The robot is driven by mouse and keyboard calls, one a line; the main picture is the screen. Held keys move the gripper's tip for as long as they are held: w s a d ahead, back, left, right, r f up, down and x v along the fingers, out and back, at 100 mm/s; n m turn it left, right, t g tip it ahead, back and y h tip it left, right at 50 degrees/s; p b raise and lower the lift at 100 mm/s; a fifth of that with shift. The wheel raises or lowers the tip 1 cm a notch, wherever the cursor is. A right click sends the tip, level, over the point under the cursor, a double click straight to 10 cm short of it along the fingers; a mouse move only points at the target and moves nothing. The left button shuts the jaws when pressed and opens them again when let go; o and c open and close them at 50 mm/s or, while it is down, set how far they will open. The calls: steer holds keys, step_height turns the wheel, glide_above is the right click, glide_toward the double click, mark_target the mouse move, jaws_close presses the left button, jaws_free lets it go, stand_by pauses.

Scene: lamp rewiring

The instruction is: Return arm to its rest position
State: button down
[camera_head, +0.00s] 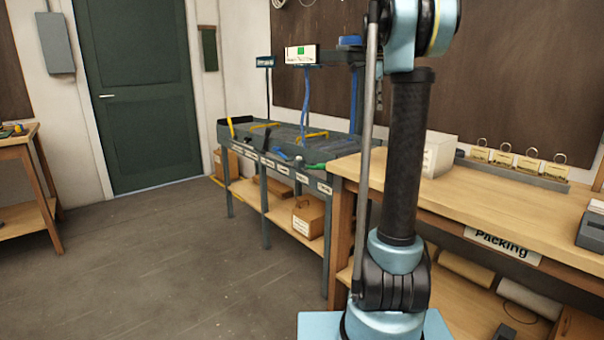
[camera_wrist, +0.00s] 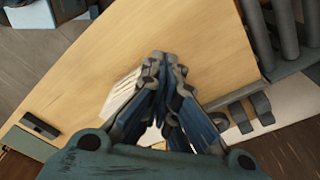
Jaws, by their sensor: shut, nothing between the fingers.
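My gripper (camera_wrist: 163,62) shows in the wrist view with its dark fingers together at the tips. It is shut and holds nothing. Behind it in that view lies a pale wooden surface (camera_wrist: 100,75). In the head view my arm stands upright at the right of centre, in front of the packing bench (camera_head: 470,205). My gripper is not visible in the head view.
A grey workbench (camera_head: 255,150) with blue and yellow tools stands left of the packing bench. A white box (camera_head: 438,155) and a row of clips (camera_head: 505,157) sit on the packing bench. A green door (camera_head: 138,100) is at the back.

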steer(key=s+a+f+n+t, duration=0.1)
steer(key=s+a+f+n, duration=0.45)
steer(key=s+f, duration=0.75)
steer(key=s+a+f+n+t, duration=0.15)
steer(key=s+f+n, duration=0.75)
steer(key=s, duration=0.9)
steer(key=s+a+f+n+y, duration=0.1)
steer(key=s+f+n, duration=0.4)
steer(key=s+f, duration=0.4)
step_height(320, 180, down, 4)
steer(key=shift+a+r+n, duration=0.2)
steer(key=shift+a+n, duration=0.05)
steer(key=shift+n, duration=0.1)
steer(key=shift+w+f, duration=0.2)
steer(key=shift+w, duration=0.2)
